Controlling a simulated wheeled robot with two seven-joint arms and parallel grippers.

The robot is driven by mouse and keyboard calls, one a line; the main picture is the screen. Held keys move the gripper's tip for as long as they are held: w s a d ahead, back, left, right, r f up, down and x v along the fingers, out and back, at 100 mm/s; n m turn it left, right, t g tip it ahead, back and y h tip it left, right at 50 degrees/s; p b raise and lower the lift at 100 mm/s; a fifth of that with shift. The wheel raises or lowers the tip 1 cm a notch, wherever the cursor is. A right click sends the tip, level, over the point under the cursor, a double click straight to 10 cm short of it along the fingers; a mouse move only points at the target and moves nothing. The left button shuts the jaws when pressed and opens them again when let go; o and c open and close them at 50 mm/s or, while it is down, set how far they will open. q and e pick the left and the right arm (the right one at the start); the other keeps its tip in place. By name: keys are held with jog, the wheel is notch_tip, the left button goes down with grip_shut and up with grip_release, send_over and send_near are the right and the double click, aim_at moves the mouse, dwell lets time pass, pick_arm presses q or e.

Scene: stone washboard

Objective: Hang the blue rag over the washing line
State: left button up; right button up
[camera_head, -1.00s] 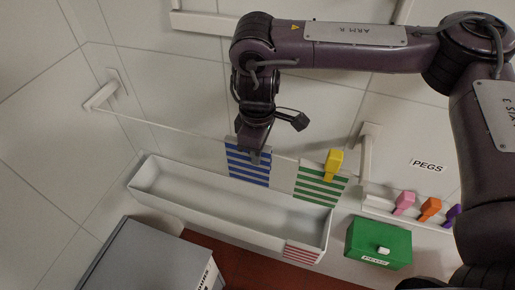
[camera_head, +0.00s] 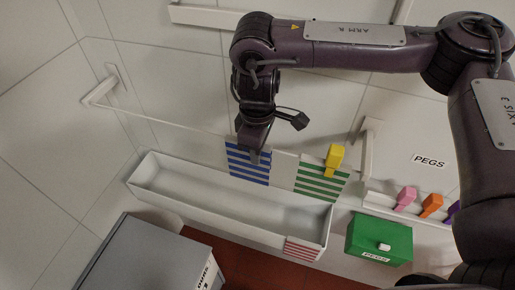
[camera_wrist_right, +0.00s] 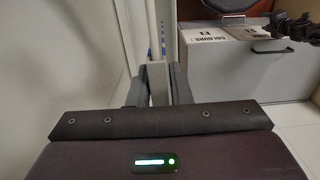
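The blue-striped rag (camera_head: 248,165) hangs below my right gripper (camera_head: 254,154), near the white washing line (camera_head: 160,120). In the right wrist view, the fingers of this gripper (camera_wrist_right: 158,90) stand close on both sides of a pale strip, and a thin blue-striped edge of the rag (camera_wrist_right: 161,40) shows beyond. The gripper looks shut on the rag. The line meets the rag's upper left corner in the picture; whether cloth lies over it is hidden. A dark part at the upper right of the wrist view may be my left gripper; its fingers are unclear.
A green-striped rag (camera_head: 321,181) hangs to the right with a yellow peg (camera_head: 335,160) on it. A white trough (camera_head: 172,203) lies below, with a red-striped cloth (camera_head: 303,249) on its end. A green pegs box (camera_head: 378,240) and peg rail (camera_head: 416,211) are right; a grey box (camera_head: 150,258) is front left.

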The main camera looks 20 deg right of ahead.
jog(key=o, duration=0.4)
jog(key=shift+r+b, duration=0.45)
jog(key=shift+r, duration=3.45)
jog(key=shift+s, duration=0.1)
